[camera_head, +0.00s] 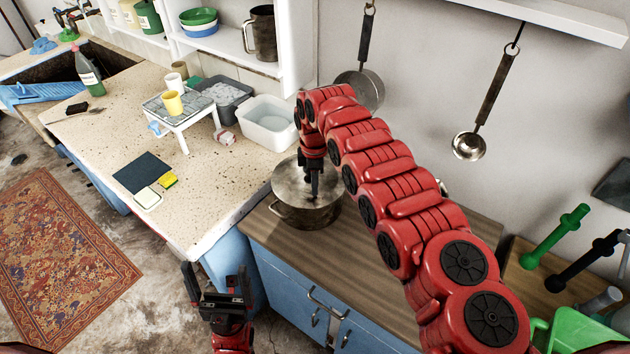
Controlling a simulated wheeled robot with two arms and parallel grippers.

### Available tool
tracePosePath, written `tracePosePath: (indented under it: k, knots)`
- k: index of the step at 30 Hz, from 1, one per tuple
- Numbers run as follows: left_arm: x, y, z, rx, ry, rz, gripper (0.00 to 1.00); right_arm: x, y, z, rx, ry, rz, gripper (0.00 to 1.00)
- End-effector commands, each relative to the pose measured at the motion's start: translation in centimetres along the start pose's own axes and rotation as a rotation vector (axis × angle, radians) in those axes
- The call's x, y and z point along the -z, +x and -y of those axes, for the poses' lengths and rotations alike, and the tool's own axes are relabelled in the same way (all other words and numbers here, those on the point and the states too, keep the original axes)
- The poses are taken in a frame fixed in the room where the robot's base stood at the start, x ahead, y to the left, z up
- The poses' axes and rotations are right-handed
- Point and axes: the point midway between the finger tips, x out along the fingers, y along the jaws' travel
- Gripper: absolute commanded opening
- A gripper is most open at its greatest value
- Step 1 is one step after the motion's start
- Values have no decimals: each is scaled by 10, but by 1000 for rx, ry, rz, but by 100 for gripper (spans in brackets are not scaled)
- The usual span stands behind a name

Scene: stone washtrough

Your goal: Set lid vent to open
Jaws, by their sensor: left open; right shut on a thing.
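A metal pot (306,215) stands on the wooden-topped blue cabinet, with a grey metal lid (288,186) on it. My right gripper (314,192) reaches down onto the middle of the lid and is shut on a small part there. The gripper covers that part, so I cannot make out the vent or its setting. My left gripper (216,283) is open and empty, low in front of the blue cabinets, apart from the pot.
The wooden counter (350,265) is clear in front of the pot. A ladle (469,146) and a pan (362,88) hang on the wall.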

Motion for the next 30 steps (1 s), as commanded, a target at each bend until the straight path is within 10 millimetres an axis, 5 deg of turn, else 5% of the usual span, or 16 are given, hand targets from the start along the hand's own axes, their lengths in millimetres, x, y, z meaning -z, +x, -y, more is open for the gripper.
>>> tracePosePath:
  k: [30]
  knots:
    - [-8, -47, -2, 0, 0, 0, 97, 16, 2, 16, 3, 802, 1, 0]
